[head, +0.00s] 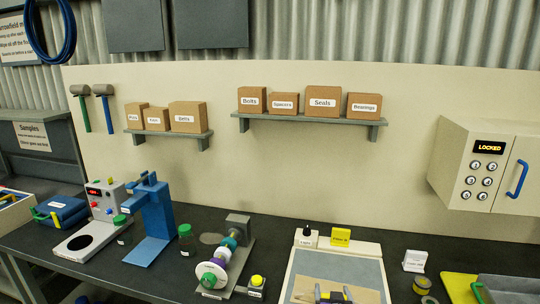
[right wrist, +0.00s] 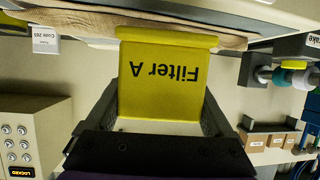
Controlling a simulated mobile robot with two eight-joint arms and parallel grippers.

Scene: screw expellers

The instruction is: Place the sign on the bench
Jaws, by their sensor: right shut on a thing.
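A yellow sign reading "Filter A" (right wrist: 165,75) fills the middle of the right wrist view, upside down there. Its flanged foot is at the top of that picture. My right gripper (right wrist: 155,110) is shut on it, with a dark finger on each side. In the head view my right gripper (head: 333,296) is at the bottom edge, over the beige cloth (head: 302,288), with little of the sign showing. I cannot tell whether the sign touches the cloth. The dark bench (head: 205,272) runs across the head view. My left gripper is not in view.
A pale tray (head: 378,252) holds the cloth; another small yellow sign (head: 340,237) stands at its back. A white tag (head: 414,258) and tape rolls (head: 421,286) are to its right. The screw expeller (head: 220,262) and blue press (head: 155,215) are left. The locked cabinet (head: 485,165) overhangs right.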

